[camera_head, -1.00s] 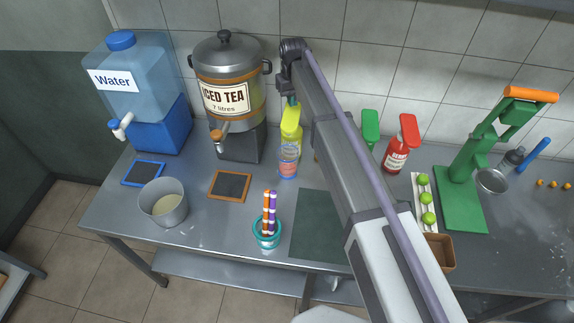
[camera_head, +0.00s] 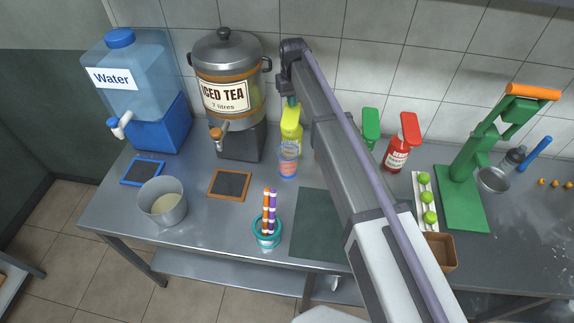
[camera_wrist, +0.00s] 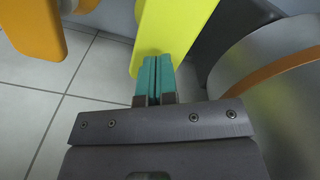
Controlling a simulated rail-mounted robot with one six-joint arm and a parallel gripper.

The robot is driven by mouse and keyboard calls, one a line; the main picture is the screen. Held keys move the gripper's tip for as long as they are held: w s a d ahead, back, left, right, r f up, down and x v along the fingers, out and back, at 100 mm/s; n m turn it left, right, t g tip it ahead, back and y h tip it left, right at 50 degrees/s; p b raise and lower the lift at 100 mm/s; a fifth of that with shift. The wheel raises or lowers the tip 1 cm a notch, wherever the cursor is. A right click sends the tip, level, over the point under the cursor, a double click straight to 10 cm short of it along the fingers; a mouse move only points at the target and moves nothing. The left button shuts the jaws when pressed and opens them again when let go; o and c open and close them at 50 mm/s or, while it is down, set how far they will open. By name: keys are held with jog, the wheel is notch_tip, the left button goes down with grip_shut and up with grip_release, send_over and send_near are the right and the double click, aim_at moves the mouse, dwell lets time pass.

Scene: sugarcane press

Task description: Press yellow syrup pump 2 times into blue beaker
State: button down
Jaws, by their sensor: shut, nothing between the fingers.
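The yellow syrup pump (camera_head: 291,118) stands at the back of the table, right of the iced tea urn. Its yellow top (camera_wrist: 170,30) fills the upper middle of the wrist view. My gripper (camera_head: 292,101) is at the pump's top; its teal fingertips (camera_wrist: 155,70) are shut together with nothing between them and overlap the yellow top in the wrist view. I cannot tell whether they touch it. The blue beaker (camera_head: 288,160) is a clear bluish cup with a pinkish band, standing just in front of the pump. Part of the pump is hidden behind the beaker and my gripper.
The iced tea urn (camera_head: 228,92) is close on the left, with a water dispenser (camera_head: 128,80) beyond. Green (camera_head: 370,125) and red (camera_head: 396,157) bottles stand right of my arm. A teal cup with striped straws (camera_head: 267,238) and a grey pot (camera_head: 163,207) stand in front.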

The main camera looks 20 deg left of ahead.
aim_at(292, 110)
jog(key=shift+f+b, duration=2.05)
jog(key=shift+f, duration=0.1)
jog(key=shift+r, duration=0.1)
notch_tip(292, 110, up, 5)
jog(key=p, duration=0.5)
jog(key=shift+f, duration=0.2)
jog(key=shift+f+b, duration=2.35)
jog(key=shift+b, duration=0.05)
jog(key=shift+r+p, duration=2.55)
